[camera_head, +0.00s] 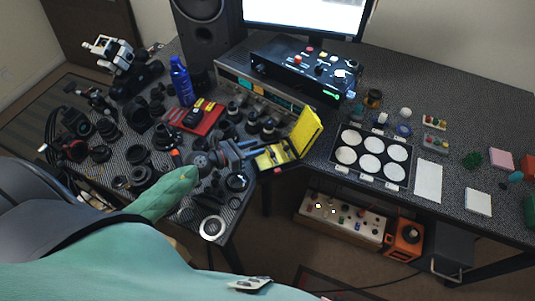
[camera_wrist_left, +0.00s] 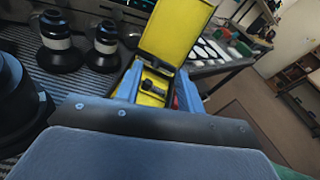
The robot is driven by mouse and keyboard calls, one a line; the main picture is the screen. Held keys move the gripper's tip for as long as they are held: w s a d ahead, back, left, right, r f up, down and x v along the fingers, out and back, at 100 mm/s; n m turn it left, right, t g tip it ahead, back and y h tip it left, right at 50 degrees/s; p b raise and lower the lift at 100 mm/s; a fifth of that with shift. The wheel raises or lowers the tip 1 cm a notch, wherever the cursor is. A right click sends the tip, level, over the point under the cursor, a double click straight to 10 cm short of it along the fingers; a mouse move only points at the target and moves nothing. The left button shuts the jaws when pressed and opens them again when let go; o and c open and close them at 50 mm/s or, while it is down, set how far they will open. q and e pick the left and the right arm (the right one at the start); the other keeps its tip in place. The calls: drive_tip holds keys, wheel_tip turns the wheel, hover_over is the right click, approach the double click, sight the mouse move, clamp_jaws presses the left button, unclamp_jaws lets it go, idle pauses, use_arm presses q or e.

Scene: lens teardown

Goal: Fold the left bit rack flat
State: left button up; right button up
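The yellow bit rack (camera_head: 306,129) stands unfolded at the front edge of the desk, right of the crowded lens parts. Its one panel is raised and leans back to the right; its lower tray (camera_head: 274,157) lies low and holds dark bits. In the left wrist view the raised yellow panel (camera_wrist_left: 177,30) is straight ahead, with the tray below it. My left gripper (camera_head: 249,153) is at the tray's left end. Its two blue fingers (camera_wrist_left: 158,88) are apart, with the tray showing between and beyond them. Whether they touch it is unclear. My right gripper is out of view.
Black lens barrels (camera_wrist_left: 55,42) crowd the desk left of the rack. A red tray (camera_head: 208,117) and a blue bottle (camera_head: 181,82) stand behind. A black holder with white discs (camera_head: 336,157) lies to the right. An instrument with knobs (camera_head: 262,70) stands behind the rack.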

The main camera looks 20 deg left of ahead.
sight(271, 154)
use_arm(q)
drive_tip(key=f+m+g, duration=0.1)
drive_tip(key=a+f+m+g, duration=0.1)
drive_tip(key=f+m+g, duration=0.1)
drive_tip(key=f, duration=0.1)
drive_tip(key=shift+s+a+f+m, duration=0.1)
drive_tip(key=shift+s+a+m, duration=0.2)
drive_tip(key=shift+s+m, duration=0.1)
drive_tip(key=p+x, duration=0.3)
drive_tip(key=x, duration=0.3)
drive_tip(key=shift+w, duration=0.25)
drive_tip(key=shift+w+d+f, duration=0.35)
drive_tip(key=shift+d+f, duration=0.05)
drive_tip(key=shift+d, duration=0.1)
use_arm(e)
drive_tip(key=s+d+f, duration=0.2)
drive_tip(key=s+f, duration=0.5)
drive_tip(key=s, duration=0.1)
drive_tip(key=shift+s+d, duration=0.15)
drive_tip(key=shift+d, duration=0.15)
use_arm(q)
clamp_jaws()
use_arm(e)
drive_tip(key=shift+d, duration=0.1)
